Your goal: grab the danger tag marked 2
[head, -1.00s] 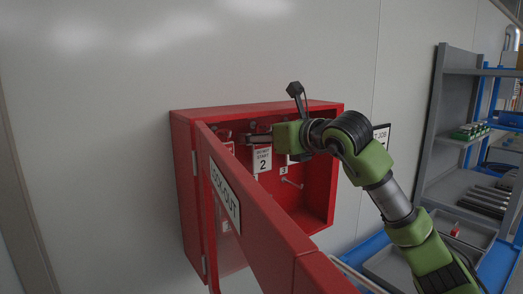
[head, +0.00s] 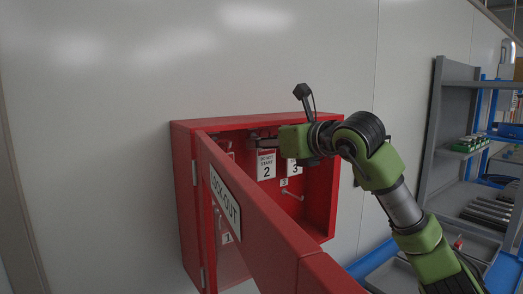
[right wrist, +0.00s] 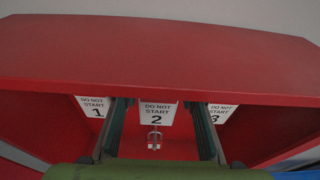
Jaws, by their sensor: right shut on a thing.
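The danger tag marked 2 (head: 266,167) is a white plate reading "DO NOT START", upright inside the red lockout cabinet (head: 323,205). It also shows in the right wrist view (right wrist: 157,115), between my two fingers. My right gripper (head: 264,143) reaches in from the right and is shut on this tag near its top. The right wrist view shows the fingers (right wrist: 160,103) on either side of it; the exact contact is hidden. Tag 3 (right wrist: 219,112) hangs to its right and tag 1 (right wrist: 94,105) to its left. My left gripper is out of view.
The cabinet's open door (head: 245,215), marked LOCK OUT, juts toward me in front of the left part. The cabinet's top panel (right wrist: 160,55) lies close above the tags. Hooks with small number labels (head: 284,182) sit lower inside. Grey shelving (head: 445,140) stands at right.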

